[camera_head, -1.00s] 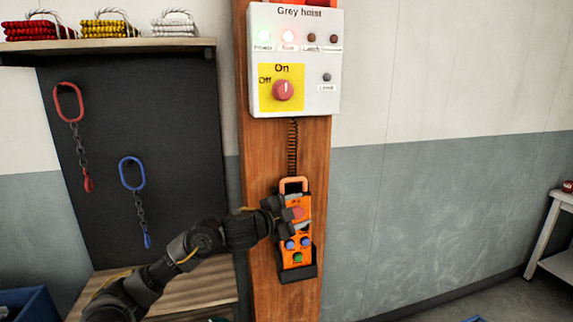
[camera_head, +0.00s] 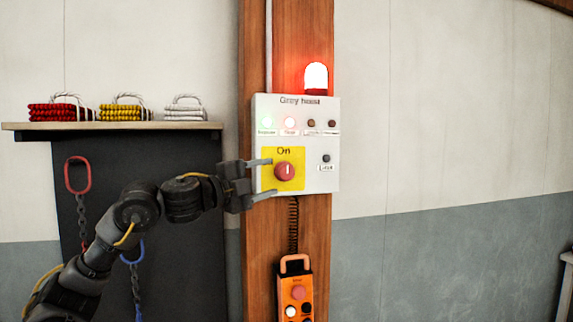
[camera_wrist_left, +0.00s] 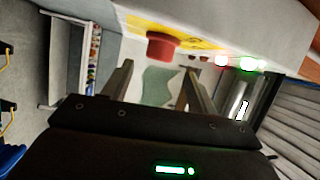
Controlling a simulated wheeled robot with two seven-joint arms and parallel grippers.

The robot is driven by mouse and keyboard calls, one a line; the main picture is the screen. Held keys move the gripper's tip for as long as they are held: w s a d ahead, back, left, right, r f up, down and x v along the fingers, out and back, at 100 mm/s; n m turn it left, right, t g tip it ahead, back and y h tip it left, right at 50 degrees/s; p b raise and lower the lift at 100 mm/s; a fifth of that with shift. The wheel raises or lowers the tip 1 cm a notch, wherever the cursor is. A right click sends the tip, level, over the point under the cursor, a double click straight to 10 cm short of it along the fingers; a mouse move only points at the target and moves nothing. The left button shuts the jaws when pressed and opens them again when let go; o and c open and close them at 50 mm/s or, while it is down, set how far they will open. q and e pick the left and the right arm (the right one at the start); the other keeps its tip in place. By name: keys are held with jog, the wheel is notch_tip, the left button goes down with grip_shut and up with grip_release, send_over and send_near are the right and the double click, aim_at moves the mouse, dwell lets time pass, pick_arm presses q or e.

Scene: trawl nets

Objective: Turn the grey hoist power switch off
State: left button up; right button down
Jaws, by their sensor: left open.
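The grey hoist panel (camera_head: 325,180) is a white box on a wooden post. Its red rotary switch (camera_head: 284,171) sits on a yellow plate under the word "On", with its white mark pointing up. My left gripper (camera_head: 267,178) is open, its two fingers reaching over the plate, one above and one below the knob's left side. The left wrist view shows the red knob (camera_wrist_left: 162,46) ahead of the open fingers, which do not appear closed on it. The word "Off" is hidden behind the gripper. My right gripper is out of view.
A red lamp (camera_head: 316,77) glows above the panel; green and red indicators are lit on it. An orange pendant (camera_head: 296,292) hangs below on a coiled cord. A shelf (camera_head: 40,127) with rope bundles and hanging chain slings is at left. The wall at right is clear.

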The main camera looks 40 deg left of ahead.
aim_at(284, 174)
pick_arm(q)
jog(key=p+x, duration=0.2)
jog(key=x, duration=0.4)
jog(key=shift+w+d+p, duration=0.1)
jog(key=shift+w+p, duration=0.3)
jog(key=shift+w, duration=0.05)
